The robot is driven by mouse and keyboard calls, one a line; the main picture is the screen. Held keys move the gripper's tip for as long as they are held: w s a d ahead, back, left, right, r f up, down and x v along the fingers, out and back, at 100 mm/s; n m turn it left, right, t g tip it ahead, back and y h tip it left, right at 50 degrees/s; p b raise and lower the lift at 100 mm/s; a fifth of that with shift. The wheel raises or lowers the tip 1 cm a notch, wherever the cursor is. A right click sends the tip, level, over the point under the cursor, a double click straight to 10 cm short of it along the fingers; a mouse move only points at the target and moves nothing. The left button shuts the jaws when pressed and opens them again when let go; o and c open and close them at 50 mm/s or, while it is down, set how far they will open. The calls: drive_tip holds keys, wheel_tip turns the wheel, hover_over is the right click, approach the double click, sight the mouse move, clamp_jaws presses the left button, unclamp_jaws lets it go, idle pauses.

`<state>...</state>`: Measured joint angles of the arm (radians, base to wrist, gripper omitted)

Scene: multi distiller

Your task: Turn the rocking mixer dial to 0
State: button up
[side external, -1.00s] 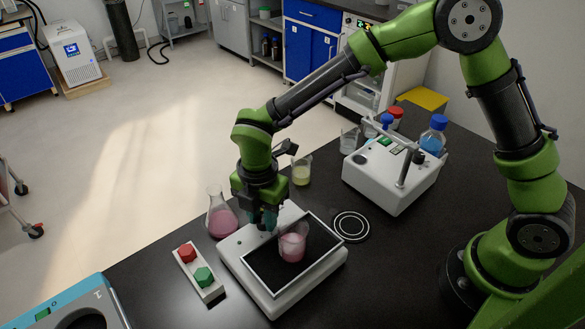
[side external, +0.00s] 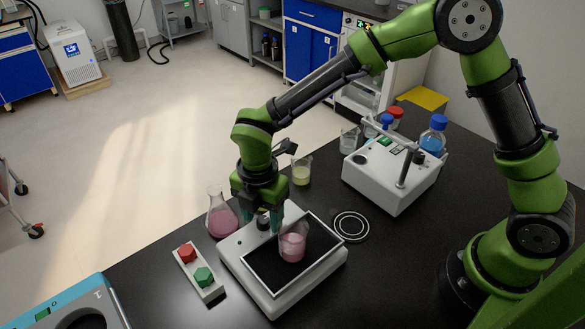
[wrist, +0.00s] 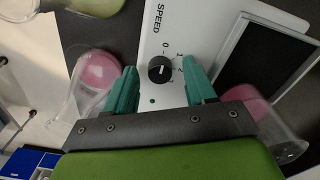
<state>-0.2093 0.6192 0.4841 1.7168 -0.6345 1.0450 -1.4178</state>
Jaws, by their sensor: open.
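The rocking mixer (side external: 255,285) is a white box with a black tray top (side external: 262,265) on the dark bench. Its black dial (side external: 263,222) is on the end panel under my gripper. In the wrist view the dial (wrist: 161,69) has a white pointer mark, with "SPEED" and the numbers 0, 1, 2 printed beside it; the pointer's exact setting is hard to read. My gripper (wrist: 158,82) has teal fingers, open, one on each side of the dial with gaps between. In the side view my gripper (side external: 261,215) points down at the dial.
A flask of pink liquid (side external: 221,220) stands close left of the mixer. A red and green button box (side external: 199,274) is at the front left. A beaker of yellow liquid (side external: 301,172) and a white device with bottles (side external: 390,180) stand behind. A ringed plate (side external: 351,226) lies to the right.

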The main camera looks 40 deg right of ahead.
sight(263, 220)
wheel_tip(263, 220, up, 17)
idle(0.4)
